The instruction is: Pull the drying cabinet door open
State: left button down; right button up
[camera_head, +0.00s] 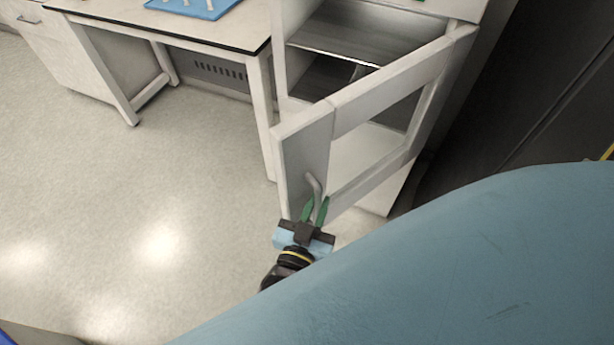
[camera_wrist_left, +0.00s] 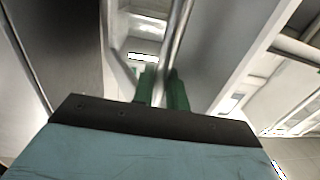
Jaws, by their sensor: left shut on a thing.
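The drying cabinet (camera_head: 286,60) stands at the upper middle of the head view, with shelves showing inside. Its white framed door (camera_head: 302,150) with a window stands ajar, swung out toward me, hinged on the right. My left gripper (camera_head: 315,208) has green fingers and is shut on the door's grey handle (camera_head: 314,185) near the door's free edge. In the left wrist view the metal handle (camera_wrist_left: 176,45) passes between the green fingers (camera_wrist_left: 162,88). The handle's lower part is hidden by the fingers. My right gripper is not in view.
A white lab table (camera_head: 190,28) with a blue tray (camera_head: 190,8) stands left of the cabinet. The floor (camera_head: 130,210) left of the door is clear. A dark tall surface (camera_head: 510,90) stands at the right. My own blue arm link covers the lower right.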

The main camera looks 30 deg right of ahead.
pick_arm(q)
jog(key=shift+s+d, duration=0.1)
jog(key=shift+s, duration=0.05)
jog(key=c, duration=1.8)
grip_release()
jog(key=p+v, duration=0.1)
jog(key=v, duration=1.2)
jog(key=shift+p, duration=0.3)
